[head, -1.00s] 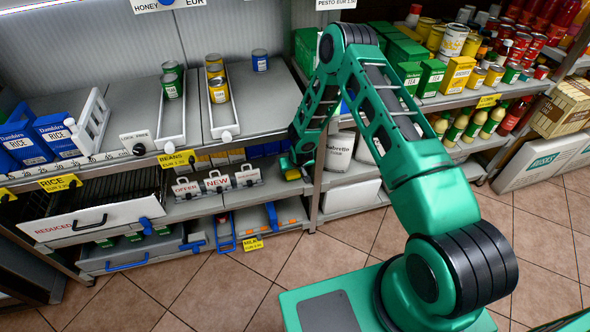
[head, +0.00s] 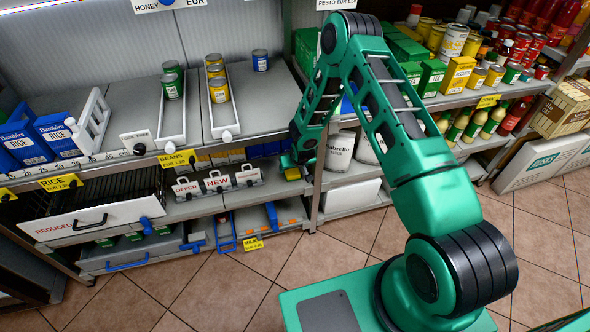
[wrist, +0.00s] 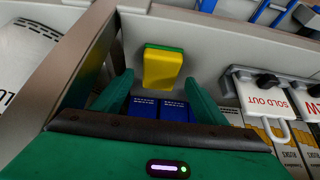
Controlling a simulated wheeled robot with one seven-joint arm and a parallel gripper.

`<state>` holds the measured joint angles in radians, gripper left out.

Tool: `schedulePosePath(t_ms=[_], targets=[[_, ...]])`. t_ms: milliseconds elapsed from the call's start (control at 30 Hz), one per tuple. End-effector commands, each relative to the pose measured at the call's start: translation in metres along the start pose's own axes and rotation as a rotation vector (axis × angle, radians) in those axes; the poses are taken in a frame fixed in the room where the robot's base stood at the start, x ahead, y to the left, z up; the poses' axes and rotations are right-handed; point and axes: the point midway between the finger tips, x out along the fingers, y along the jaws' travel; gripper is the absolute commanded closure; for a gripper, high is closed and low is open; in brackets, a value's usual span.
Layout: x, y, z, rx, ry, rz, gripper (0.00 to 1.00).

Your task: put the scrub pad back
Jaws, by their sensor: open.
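The scrub pad (wrist: 162,70) is a small yellow block with a green layer. In the wrist view it shows just ahead of my open fingers, centred between them, with a gap to each fingertip. My gripper (wrist: 159,82) is open and nothing is clasped in it. In the head view the scrub pad (head: 292,173) is a small yellow patch at the right end of the middle shelf. My gripper (head: 290,161) is right beside it there, partly hidden by the shelf above. I cannot tell whether they touch.
Card holders reading OFFER and NEW (head: 218,183) stand left of the pad; a SOLD OUT holder (wrist: 262,98) is close right in the wrist view. A shelf upright (head: 318,180) and white canisters (head: 339,150) are to the right.

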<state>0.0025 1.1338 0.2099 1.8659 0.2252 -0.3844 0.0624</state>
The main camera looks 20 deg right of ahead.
Motion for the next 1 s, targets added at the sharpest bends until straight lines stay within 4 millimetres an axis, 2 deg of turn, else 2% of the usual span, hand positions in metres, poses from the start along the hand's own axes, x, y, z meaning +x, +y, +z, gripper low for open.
schedulePosePath(t_ms=[33,300,500,700,1000], targets=[[-0.011,0.0,-0.001,-0.001,0.001,0.0,0.34],[-0.06,0.0,-0.001,-0.001,0.001,0.0,0.34],[-0.084,0.0,-0.001,-0.001,0.0,0.0,0.34],[-0.092,0.0,0.0,0.0,0.0,0.0,0.34],[-0.093,0.0,0.0,0.001,-0.001,0.0,0.34]])
